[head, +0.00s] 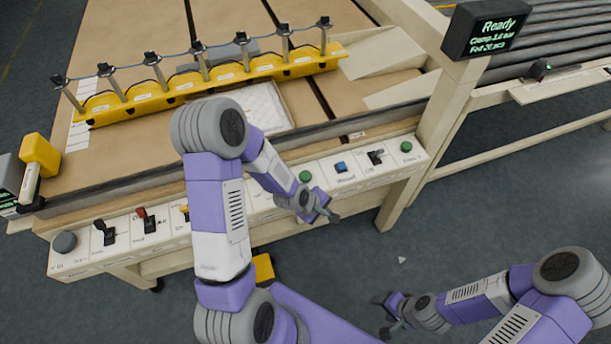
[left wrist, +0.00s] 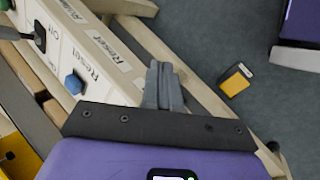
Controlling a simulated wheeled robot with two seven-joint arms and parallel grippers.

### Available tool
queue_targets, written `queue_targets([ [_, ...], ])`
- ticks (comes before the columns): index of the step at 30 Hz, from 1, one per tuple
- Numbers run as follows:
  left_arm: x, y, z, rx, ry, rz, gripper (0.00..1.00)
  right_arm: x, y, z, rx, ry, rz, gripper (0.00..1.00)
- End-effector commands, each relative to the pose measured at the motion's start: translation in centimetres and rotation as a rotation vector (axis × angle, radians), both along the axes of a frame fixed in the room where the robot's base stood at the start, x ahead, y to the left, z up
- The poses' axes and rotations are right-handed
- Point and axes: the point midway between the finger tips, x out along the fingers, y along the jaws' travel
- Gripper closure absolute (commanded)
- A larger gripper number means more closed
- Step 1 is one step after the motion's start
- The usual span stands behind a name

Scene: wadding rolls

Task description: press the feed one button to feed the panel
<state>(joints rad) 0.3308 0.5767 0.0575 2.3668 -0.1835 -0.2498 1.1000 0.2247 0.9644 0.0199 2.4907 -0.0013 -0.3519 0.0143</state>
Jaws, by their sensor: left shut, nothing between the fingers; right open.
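A pale control panel (head: 325,181) runs along the front of the table. Toward its right end are a green button (head: 305,176), a blue button (head: 341,167), a black lever switch (head: 376,156) and another green button (head: 406,146). Their labels are too small to read surely in the head view, so I cannot tell which is feed one. In the left wrist view the blue button (left wrist: 73,84) has a Reset label beside it. My left gripper (head: 334,215) is shut and empty, in front of the panel, apart from the buttons. My right gripper (head: 383,314) is open, low at right.
A grey knob (head: 65,242) and several levers line the panel's left part; my left arm hides its middle. A yellow clamp bar (head: 215,80) lies across the table. A roller conveyor (head: 560,50) stands at right. The floor in front is mostly clear.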

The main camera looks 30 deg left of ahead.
Motion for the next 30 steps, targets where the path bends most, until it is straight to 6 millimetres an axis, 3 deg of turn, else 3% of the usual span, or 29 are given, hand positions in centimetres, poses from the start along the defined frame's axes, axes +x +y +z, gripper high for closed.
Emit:
queue_targets([
  [1,1.6,1.7,1.7,-0.033,-0.026,0.119,1.0,0.0,0.0,-0.3,0.0,0.0,0.0,0.4],
  [6,4.8,6.3,7.2,-0.184,-0.082,0.488,1.0,0.0,0.0,-0.8,0.0,0.0,0.0,0.4],
  [12,6.5,9.9,12.1,-0.336,-0.136,0.768,1.0,0.0,0.0,-1.1,0.0,0.0,0.0,0.4],
  [18,6.9,11.1,13.9,-0.401,-0.154,0.868,1.0,0.0,0.0,-1.2,0.0,0.0,0.0,0.4],
  [30,6.9,11.1,13.8,-0.404,-0.152,0.872,1.0,0.0,0.0,-1.3,0.0,0.0,0.0,0.4],
])
